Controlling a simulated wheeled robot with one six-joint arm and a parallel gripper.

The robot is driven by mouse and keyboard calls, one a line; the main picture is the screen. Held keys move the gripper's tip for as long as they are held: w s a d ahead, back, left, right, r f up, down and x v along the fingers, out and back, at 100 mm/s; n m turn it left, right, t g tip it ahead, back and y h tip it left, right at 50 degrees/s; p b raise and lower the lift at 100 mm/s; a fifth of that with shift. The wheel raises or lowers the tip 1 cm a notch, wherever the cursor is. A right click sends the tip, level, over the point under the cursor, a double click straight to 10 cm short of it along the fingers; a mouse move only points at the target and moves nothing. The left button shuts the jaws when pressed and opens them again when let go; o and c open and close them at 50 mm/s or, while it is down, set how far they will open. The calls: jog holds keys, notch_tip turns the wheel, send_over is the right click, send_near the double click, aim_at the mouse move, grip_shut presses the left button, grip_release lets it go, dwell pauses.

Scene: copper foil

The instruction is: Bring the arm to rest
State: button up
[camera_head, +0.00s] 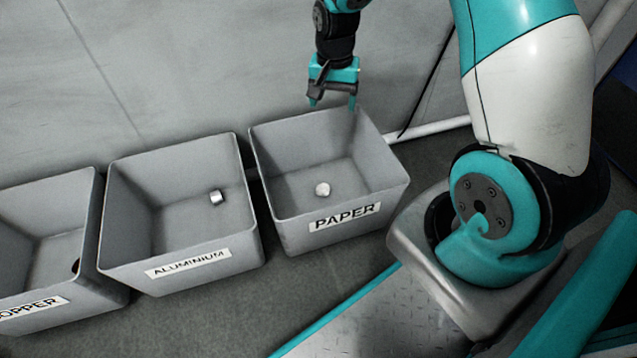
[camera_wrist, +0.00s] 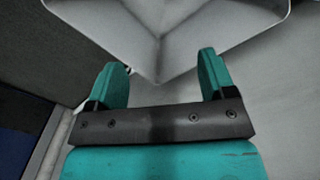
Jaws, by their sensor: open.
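My gripper (camera_head: 332,99) hangs above the back rim of the paper bin (camera_head: 345,237), fingers pointing down. It is open and empty. In the wrist view, its two teal fingers (camera_wrist: 164,75) stand apart, with a corner of a grey bin beyond them. My arm reaches from its base at the right, over the top edge of the head view, and down to the gripper. A small pale crumpled piece (camera_head: 322,189) lies on the floor of the paper bin.
The aluminium bin (camera_head: 197,277) stands left of the paper bin and holds a small silvery piece (camera_head: 217,197). The copper bin (camera_head: 75,297), cut off at the left edge, holds a dark brownish piece (camera_head: 76,266). A grey wall (camera_head: 200,60) rises behind the bins.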

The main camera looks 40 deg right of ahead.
notch_tip(320, 180, up, 2)
jog(key=shift+r, duration=0.1)
dwell(0.4)
jog(key=s+a+r+n+y+p, duration=0.1)
jog(key=s+a+r+n+p, duration=0.15)
jog(key=a+r, duration=0.4)
jog(key=s+a+r+n+y+p, duration=0.1)
jog(key=s+a+r+n+p, duration=0.1)
jog(key=s+a+r+n, duration=0.35)
jog(key=s+a+r+n+y+p, duration=0.1)
jog(key=s+a+r+n+p, duration=0.1)
jog(key=s+a+r+n, duration=0.4)
jog(key=s+a+r+n+y+p, duration=0.1)
jog(key=s+a+r+n+p, duration=0.1)
jog(key=s+a+r, duration=0.4)
notch_tip(320, 180, up, 40)
jog(key=s+d+p, duration=0.2)
jog(key=p, duration=3.5)
jog(key=shift+f+p, duration=0.2)
jog(key=shift+p, duration=0.1)
